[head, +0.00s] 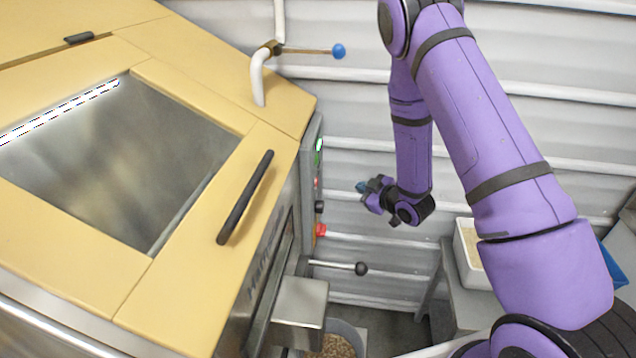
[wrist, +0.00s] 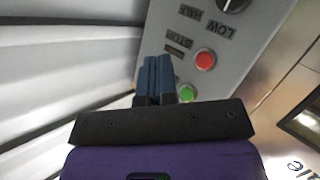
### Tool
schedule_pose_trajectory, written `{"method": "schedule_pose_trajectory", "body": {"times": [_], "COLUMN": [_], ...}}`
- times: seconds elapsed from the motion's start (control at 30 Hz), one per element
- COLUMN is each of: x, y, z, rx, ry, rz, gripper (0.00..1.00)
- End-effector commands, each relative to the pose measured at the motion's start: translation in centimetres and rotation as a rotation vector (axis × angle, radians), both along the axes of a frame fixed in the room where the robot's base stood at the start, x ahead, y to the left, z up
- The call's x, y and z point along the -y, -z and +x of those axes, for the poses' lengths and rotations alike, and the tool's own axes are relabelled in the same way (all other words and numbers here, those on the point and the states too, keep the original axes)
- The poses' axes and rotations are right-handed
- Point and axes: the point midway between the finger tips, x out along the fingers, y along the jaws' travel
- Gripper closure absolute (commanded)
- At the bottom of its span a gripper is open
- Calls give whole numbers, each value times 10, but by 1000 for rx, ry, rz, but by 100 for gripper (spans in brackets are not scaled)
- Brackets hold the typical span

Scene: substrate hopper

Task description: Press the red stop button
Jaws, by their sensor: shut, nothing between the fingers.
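The red stop button (wrist: 204,60) is a round button on the grey control panel (wrist: 222,82) in the wrist view, beside an upside-down STOP label. In the head view the button (head: 316,183) is a small red spot seen edge-on on the panel at the machine's right side. My gripper (head: 361,187) is shut and empty, to the right of the panel in the head view. In the wrist view its blue fingers (wrist: 156,62) are together, left of the red button. They appear apart from it; the exact gap is unclear.
A green button (wrist: 187,93) is beside the red one, and a black knob (wrist: 233,4) is on its other side. Another red control (head: 320,230) is lower on the panel. A ball-ended lever (head: 360,268) sticks out below. Corrugated wall (head: 345,150) stands behind.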

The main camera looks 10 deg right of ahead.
Motion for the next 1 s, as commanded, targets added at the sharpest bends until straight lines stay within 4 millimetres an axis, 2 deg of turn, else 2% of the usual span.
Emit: {"method": "schedule_pose_trajectory", "body": {"times": [0.47, 1.0], "x": [-4, -61], "y": [0, 0], "z": [1, 25], "rx": [1, 2], "ry": [-2, -3], "rz": [1, 1], "gripper": [100, 100]}}
